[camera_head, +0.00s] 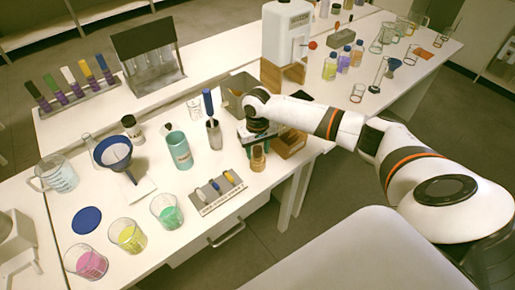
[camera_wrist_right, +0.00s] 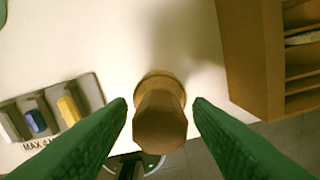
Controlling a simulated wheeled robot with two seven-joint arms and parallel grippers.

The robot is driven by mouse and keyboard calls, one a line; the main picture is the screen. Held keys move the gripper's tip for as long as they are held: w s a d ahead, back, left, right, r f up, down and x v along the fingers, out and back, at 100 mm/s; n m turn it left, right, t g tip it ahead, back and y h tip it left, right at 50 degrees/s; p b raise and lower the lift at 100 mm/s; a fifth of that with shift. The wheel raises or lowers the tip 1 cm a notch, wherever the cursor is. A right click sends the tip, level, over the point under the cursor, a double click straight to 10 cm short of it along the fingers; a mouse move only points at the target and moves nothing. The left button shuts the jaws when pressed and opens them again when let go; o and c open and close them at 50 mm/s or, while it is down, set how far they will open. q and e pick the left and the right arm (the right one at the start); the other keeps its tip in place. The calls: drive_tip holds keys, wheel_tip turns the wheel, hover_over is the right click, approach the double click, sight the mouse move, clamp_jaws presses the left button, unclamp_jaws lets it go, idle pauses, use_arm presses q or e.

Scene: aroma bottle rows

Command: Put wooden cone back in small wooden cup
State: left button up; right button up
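A small wooden piece (camera_head: 258,158) stands near the front edge of the table, just below my right gripper (camera_head: 257,146). In the right wrist view it shows from above as a darker, faceted wooden top (camera_wrist_right: 160,125) over a lighter round wooden rim (camera_wrist_right: 160,77). I cannot tell clearly where cone and cup part. The green fingers of my right gripper (camera_wrist_right: 159,106) are spread on both sides of the top, with a visible gap on each side. Nothing is held. My left gripper is out of view.
A wooden box with compartments (camera_head: 290,143) stands close on the right, also in the right wrist view (camera_wrist_right: 247,60). A grey tray with small knobs (camera_head: 217,192) lies on the left. A teal bottle (camera_head: 179,150) and a steel cup (camera_head: 214,135) stand behind it.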

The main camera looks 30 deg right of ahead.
drive_tip(key=shift+o, duration=0.4)
wheel_tip(320, 180, up, 12)
drive_tip(key=shift+b, duration=0.45)
drive_tip(key=shift+f, duration=0.1)
idle(0.4)
